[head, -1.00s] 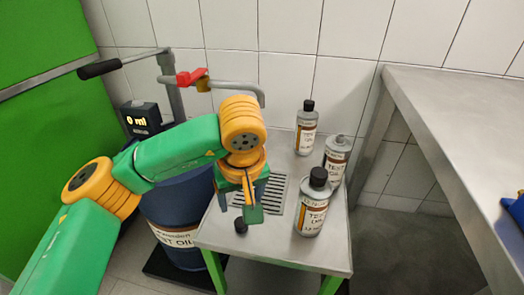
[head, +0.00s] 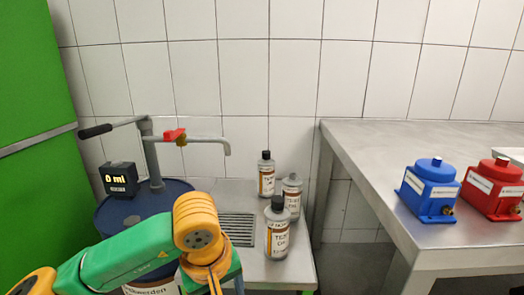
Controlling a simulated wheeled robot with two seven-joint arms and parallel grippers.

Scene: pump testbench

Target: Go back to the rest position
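My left arm comes in from the lower left. The top of its gripper (head: 215,284) shows at the bottom edge, in front of the small metal table (head: 290,272). Its fingertips are cut off or hidden, so I cannot tell whether they are open or shut. My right gripper is not in view. Three test oil bottles stand upright on the small table: one with a black cap at the back (head: 266,176), one with a grey top and no black cap (head: 291,196), and one with a black cap in front (head: 277,232).
A blue barrel (head: 110,218) with a pump, red-handled tap (head: 175,134) and display reading 0 ml (head: 119,179) stands left. A drain grate (head: 237,229) lies behind my arm. A blue pump (head: 429,190) and red pump (head: 493,189) stand on the right bench (head: 370,150).

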